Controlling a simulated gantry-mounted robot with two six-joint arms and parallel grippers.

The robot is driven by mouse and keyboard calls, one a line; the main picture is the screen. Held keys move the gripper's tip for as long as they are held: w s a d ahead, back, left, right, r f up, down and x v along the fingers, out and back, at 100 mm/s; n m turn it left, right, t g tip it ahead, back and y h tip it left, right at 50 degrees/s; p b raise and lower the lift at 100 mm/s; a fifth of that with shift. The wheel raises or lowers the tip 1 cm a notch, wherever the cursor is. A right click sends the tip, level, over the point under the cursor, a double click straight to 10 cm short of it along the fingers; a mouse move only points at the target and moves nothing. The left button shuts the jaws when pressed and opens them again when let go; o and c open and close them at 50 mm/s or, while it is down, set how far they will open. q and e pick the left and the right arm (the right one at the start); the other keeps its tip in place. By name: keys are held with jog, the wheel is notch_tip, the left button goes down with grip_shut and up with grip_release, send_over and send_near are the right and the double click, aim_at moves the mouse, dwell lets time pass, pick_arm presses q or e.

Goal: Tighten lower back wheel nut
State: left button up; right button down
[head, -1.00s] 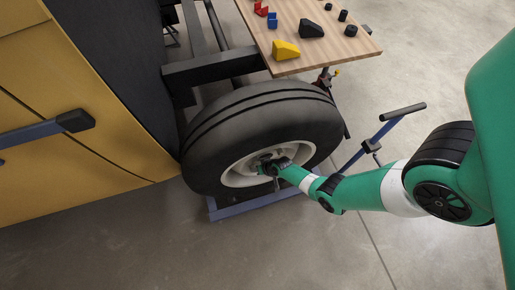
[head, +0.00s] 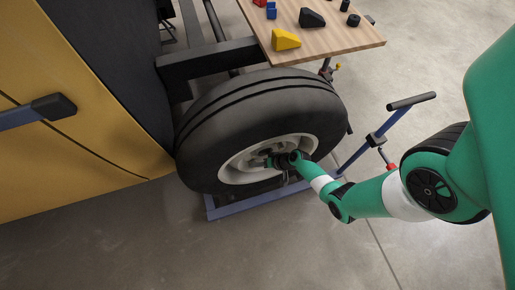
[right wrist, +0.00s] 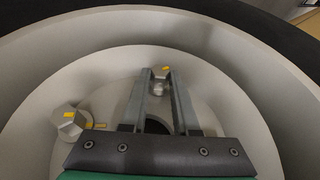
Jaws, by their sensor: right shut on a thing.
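The large black tyre (head: 225,120) with its pale rim (head: 232,174) is mounted at the side of the yellow vehicle. My right gripper (head: 276,161) reaches into the rim from the right. In the right wrist view, its two long grey fingers (right wrist: 161,78) are shut on a metal wheel nut (right wrist: 159,90) with a yellow mark. Another wheel nut (right wrist: 70,122), also marked yellow, sits to the left on the pale rim face, clear of the fingers. A dark centre hole shows between the finger bases, partly hidden by the gripper body. My left gripper is out of sight.
A wooden table (head: 340,38) at the top holds a yellow block (head: 285,40) and several smaller pieces. A blue wheel trolley (head: 262,198) lies under the tyre, its handle (head: 411,101) rising at right. The yellow body panel (head: 90,150) stands left. Floor is clear in front.

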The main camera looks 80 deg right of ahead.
jog(key=t, duration=0.1)
jog(key=t+y, duration=0.1)
jog(key=shift+s+d+f+m+t+b, duration=0.2)
jog(key=shift+f+m+t+b, duration=0.1)
jog(key=shift+m, duration=0.1)
jog(key=shift+a, duration=0.1)
dwell(0.3)
jog(key=c, duration=0.7)
grip_release()
jog(key=shift+r, duration=0.15)
